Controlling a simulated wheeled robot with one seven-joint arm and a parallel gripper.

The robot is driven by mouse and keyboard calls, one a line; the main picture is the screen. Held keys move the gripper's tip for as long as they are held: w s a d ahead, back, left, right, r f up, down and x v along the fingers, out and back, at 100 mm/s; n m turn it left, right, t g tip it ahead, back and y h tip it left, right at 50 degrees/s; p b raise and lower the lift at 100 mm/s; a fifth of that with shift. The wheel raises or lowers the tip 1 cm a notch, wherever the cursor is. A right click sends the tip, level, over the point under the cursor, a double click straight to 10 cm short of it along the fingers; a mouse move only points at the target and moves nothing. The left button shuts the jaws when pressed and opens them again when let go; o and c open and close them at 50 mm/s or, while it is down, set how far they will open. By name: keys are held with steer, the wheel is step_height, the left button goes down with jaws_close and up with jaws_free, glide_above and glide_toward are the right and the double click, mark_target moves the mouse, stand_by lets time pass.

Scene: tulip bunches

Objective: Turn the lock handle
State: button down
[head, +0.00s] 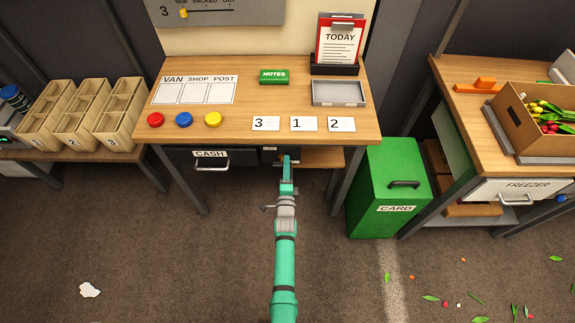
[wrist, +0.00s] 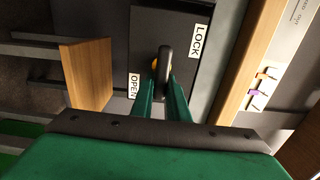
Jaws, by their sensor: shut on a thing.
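The lock handle (wrist: 166,58) is a dark bar with a yellow part beside it, on a dark lock panel (wrist: 185,18). The panel carries a LOCK label (wrist: 199,40) to the handle's upper right and an OPEN label (wrist: 134,86) to its lower left. My gripper (wrist: 163,84) is shut on the handle, with one green finger on each side of it. In the head view my gripper (head: 287,162) reaches the panel under the desk's front edge, right of the CASH drawer (head: 210,155). The handle is mostly hidden there.
The wooden desk (head: 255,100) overhangs just above my gripper. A wooden board (wrist: 87,72) stands close beside the panel in the wrist view. A green CARD bin (head: 390,190) stands to the right. The floor in front is mostly clear, with scraps at the right.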

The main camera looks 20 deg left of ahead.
steer(key=c, duration=1.7)
jaws_free()
steer(key=shift+d, duration=0.1)
steer(key=shift+s, duration=0.1)
steer(key=v, duration=1)
steer(key=shift+s+d, duration=0.1)
steer(key=shift+s, duration=0.25)
